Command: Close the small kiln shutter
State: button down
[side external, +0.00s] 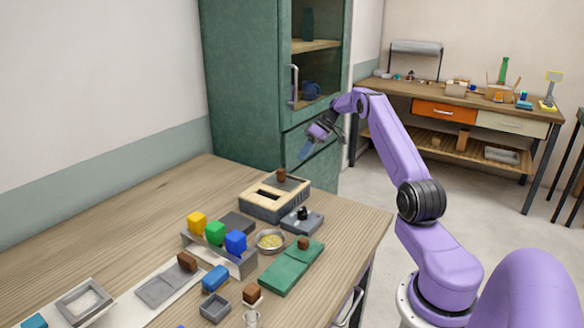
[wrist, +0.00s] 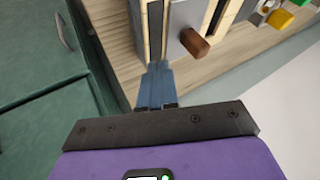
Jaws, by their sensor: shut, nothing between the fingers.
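The small kiln (side external: 262,210) is a cream and grey box on the wooden table, with a dark opening showing in its top. Its shutter is a grey plate (wrist: 182,22) with a brown knob (side external: 281,174); the knob also shows in the wrist view (wrist: 195,42). The plate sits toward the kiln's back end, leaving part of the opening uncovered. My gripper (side external: 304,153) is shut and empty, its blue fingers pointing down, above and beyond the kiln's back end. In the wrist view the fingertips (wrist: 159,68) appear left of the knob; contact cannot be told.
A green cabinet (side external: 243,80) stands behind the table. A grey block with a black knob (side external: 302,220), a bowl (side external: 270,241), a green folder-like board (side external: 291,268) and coloured blocks (side external: 215,232) lie in front of the kiln.

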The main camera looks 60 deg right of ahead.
aim_at(292, 181)
jog(key=shift+w+a+f, duration=0.25)
jog(key=shift+a+f, duration=0.25)
jog(key=shift+a, duration=0.5)
jog(key=shift+w+a+f, duration=0.2)
jog(key=shift+a+f, duration=0.3)
jog(key=shift+a, duration=0.45)
jog(key=shift+w+a+f, duration=0.25)
jog(key=shift+a+f, duration=0.25)
jog(key=shift+a, duration=0.5)
jog(key=a, duration=0.9)
jog(key=shift+a, duration=0.1)
